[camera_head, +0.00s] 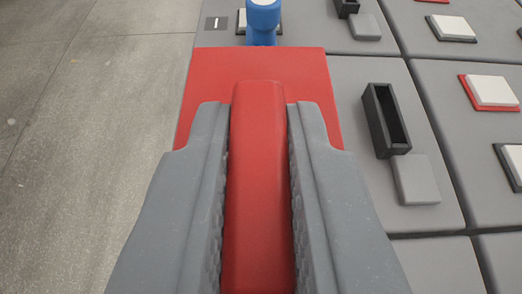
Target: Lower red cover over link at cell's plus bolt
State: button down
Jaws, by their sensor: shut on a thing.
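My gripper (260,140) is shut on the raised rib of the red cover (257,65). The cover's flat red plate spreads out beyond and to both sides of my fingertips. It hangs over the left edge of the grey cells (355,100). A blue post (262,22) stands just past the cover's far edge, next to a pale pad on a far cell. Whatever lies under the cover, including any link or plus bolt, is hidden by the plate and my fingers. I cannot tell the height of the cover above the cell.
A dark open-topped box (386,120) and a grey block (416,179) stand right of the cover. Pale pads stand further right, one with a red rim (490,92), others with black rims. Bare concrete floor (80,120) lies to the left.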

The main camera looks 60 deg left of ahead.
jog(key=shift+f+b, duration=1.15)
jog(key=shift+b, duration=0.05)
jog(key=shift+f, duration=0.1)
jog(key=c, duration=1.3)
grip_release()
jog(key=s+d+r+m+t+h, duration=0.3)
jog(key=s+d+r, duration=0.3)
jog(key=d, duration=0.4)
jog(key=s+d+r+m+t+h, duration=0.2)
jog(key=s+d+r+m+h, duration=0.3)
jog(key=d+r, duration=0.4)
jog(key=s+d+r+m+t+h, duration=0.3)
jog(key=s+d+r, duration=0.4)
jog(key=d, duration=0.6)
jog(key=shift+r+m+t+h, duration=0.3)
jog(key=shift+r+m+h, duration=0.1)
jog(key=shift+r+m, duration=0.15)
